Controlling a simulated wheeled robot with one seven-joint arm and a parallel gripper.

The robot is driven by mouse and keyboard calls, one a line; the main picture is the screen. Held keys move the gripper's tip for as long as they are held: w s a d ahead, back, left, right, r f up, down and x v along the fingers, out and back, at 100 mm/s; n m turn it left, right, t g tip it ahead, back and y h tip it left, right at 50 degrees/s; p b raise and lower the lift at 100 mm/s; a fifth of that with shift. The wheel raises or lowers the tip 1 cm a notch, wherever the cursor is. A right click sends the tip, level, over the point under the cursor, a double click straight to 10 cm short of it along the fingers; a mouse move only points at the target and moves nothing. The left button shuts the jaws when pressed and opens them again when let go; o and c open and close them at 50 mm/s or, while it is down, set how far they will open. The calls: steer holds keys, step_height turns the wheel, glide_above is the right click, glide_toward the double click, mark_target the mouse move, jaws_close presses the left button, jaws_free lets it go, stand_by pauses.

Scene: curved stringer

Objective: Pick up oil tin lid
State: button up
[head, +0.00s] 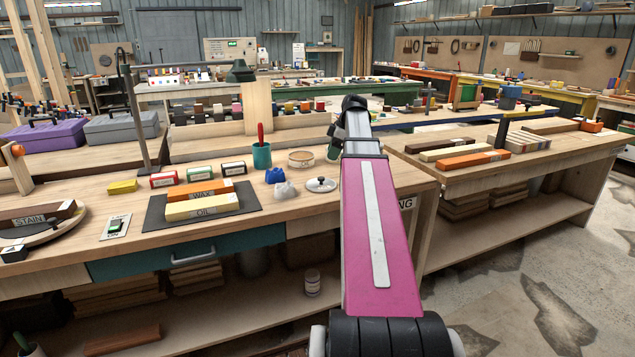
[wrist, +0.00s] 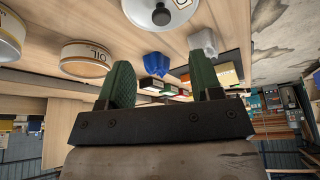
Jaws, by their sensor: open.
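The oil tin lid (head: 321,185) is a flat white disc with a black knob, lying on the workbench near its right front corner. In the wrist view the lid (wrist: 172,8) is cut off by the top edge, beyond the fingertips. A round tin marked OIL (wrist: 87,60) stands beside it; a wooden-coloured round tin (head: 301,158) shows behind the lid in the head view. My gripper (wrist: 163,80) has two green fingers spread apart with nothing held between them. In the head view my gripper (head: 334,152) is partly hidden by my arm, above the bench's right end, apart from the lid.
A blue crumpled lump (head: 274,175) and a white one (head: 285,190) lie left of the lid. A teal cup (head: 262,156) with a red-handled tool stands behind them. WAX and OIL blocks (head: 203,207) lie on a dark mat. Another tin (wrist: 10,38) shows in the wrist view.

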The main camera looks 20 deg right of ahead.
glide_above(322, 177)
steer(key=d, duration=0.2)
steer(key=f, duration=0.5)
steer(key=shift+s+a+f, duration=0.15)
steer(key=shift+s+a, duration=0.05)
steer(key=shift+s, duration=0.2)
steer(key=shift+x, duration=2.5)
steer(key=shift+s+d+f, duration=0.1)
steer(key=shift+s+d, duration=0.05)
steer(key=shift+s, duration=0.05)
steer(key=c, duration=1)
